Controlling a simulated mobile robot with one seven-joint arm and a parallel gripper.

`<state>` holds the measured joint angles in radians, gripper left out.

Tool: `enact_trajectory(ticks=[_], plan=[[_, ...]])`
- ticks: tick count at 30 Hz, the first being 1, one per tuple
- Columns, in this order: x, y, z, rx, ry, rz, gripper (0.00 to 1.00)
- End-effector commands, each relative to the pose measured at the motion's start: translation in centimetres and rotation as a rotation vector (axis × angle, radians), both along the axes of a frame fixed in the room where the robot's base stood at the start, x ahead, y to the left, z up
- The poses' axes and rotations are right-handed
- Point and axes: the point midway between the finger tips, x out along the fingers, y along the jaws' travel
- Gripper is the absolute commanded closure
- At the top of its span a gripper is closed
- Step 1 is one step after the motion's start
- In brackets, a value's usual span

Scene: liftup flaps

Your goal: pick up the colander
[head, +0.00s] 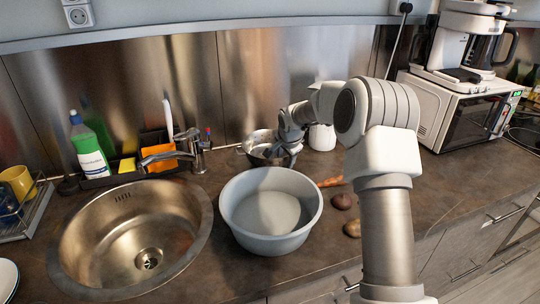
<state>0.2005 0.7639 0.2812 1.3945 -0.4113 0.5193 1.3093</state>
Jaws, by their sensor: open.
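A metal bowl-shaped vessel, likely the colander (262,139), stands on the counter behind the large grey basin, close to the back wall. My gripper (276,152) is at its right side, reaching down at the rim. The jaws are open, but the fingertips are small and partly lost against the vessel. I cannot tell whether a finger is inside the rim or touching it. The gripper and wrist hide the right part of the vessel, and the basin's rim is just in front of it.
The grey basin (243,233) stands right of the round sink (85,232). Potatoes (342,201) and a carrot (329,182) lie right of it. A white container (322,138) stands behind my arm. The faucet (190,150) is to the left. A microwave (450,115) stands at the right.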

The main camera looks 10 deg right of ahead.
Motion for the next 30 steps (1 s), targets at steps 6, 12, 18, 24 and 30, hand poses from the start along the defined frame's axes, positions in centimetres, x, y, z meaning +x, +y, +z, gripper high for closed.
enact_trajectory(ticks=[6,12,18,24,30], plan=[[0.41,-0.03,-0.65,0.001,-0.001,-0.001,0.46],[0.39,-0.03,-0.62,0.000,-0.001,-0.001,0.59],[0.39,-0.03,-0.61,0.000,-0.001,-0.001,0.95],[0.38,-0.03,-0.60,0.000,-0.001,-0.001,1.00],[0.39,-0.04,-0.60,0.000,-0.001,-0.001,1.00]])
